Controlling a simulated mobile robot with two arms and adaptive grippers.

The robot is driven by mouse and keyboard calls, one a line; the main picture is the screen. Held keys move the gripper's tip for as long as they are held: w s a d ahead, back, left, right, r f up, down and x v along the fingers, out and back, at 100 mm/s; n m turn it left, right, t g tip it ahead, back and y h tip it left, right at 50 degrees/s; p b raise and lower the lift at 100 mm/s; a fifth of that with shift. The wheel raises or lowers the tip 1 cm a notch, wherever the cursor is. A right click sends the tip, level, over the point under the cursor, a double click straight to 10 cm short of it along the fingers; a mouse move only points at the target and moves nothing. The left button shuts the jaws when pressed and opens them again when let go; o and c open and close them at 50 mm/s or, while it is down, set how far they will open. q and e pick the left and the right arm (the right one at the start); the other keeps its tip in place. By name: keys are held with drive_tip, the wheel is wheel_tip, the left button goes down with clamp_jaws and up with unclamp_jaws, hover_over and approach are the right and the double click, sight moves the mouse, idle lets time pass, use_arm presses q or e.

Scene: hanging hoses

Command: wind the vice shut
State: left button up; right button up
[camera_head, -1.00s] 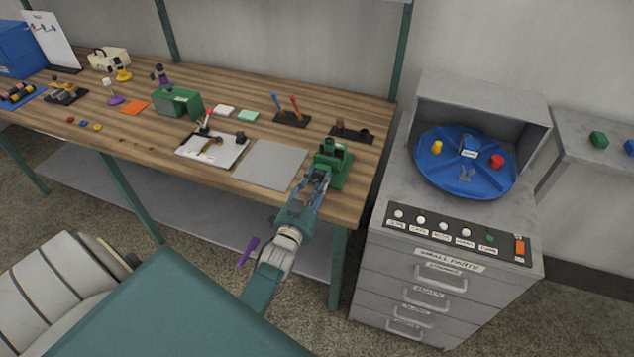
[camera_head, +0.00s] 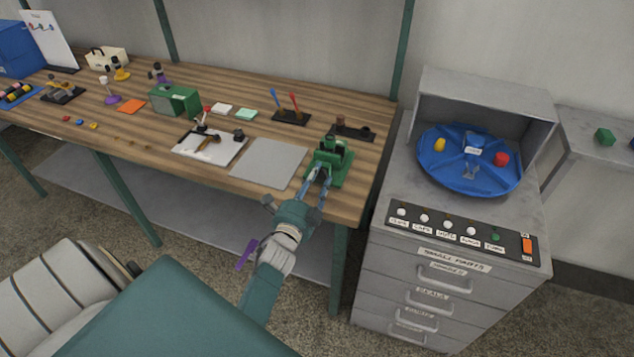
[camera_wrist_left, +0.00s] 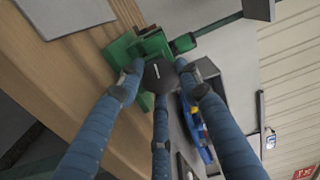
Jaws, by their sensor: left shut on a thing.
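The green vice (camera_head: 330,162) is fixed at the bench's front right corner. It also shows in the left wrist view (camera_wrist_left: 122,50). My left gripper (camera_head: 318,180) reaches up to the vice's front from below. In the left wrist view its blue fingers (camera_wrist_left: 158,75) close around a dark round part (camera_wrist_left: 159,76) at the front of the vice, which looks like the hub of its handle. The fingers hide much of this part, and how far apart the jaws stand is hard to tell. My right gripper does not show.
A grey mat (camera_head: 268,163) lies left of the vice, with a white tray (camera_head: 208,146) beyond it. A dark block stand (camera_head: 352,132) is behind the vice. The grey drawer cabinet (camera_head: 448,275) with a blue turntable (camera_head: 470,160) stands right of the bench.

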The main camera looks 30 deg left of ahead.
use_arm(q)
drive_tip(key=m+b, duration=0.1)
drive_tip(key=m, duration=0.2)
drive_tip(key=m+b, duration=0.2)
drive_tip(key=m, duration=0.1)
drive_tip(key=shift+a+f, duration=0.1)
drive_tip(key=shift+f, duration=0.1)
drive_tip(key=shift+r+m+b, duration=0.15)
drive_tip(key=shift+m+b, duration=0.6)
drive_tip(key=shift+m, duration=1.15)
drive_tip(key=shift+c, duration=0.2)
drive_tip(key=o, duration=1.2)
drive_tip(key=shift+r, duration=0.1)
drive_tip(key=v, duration=0.7)
drive_tip(key=shift+s, duration=0.3)
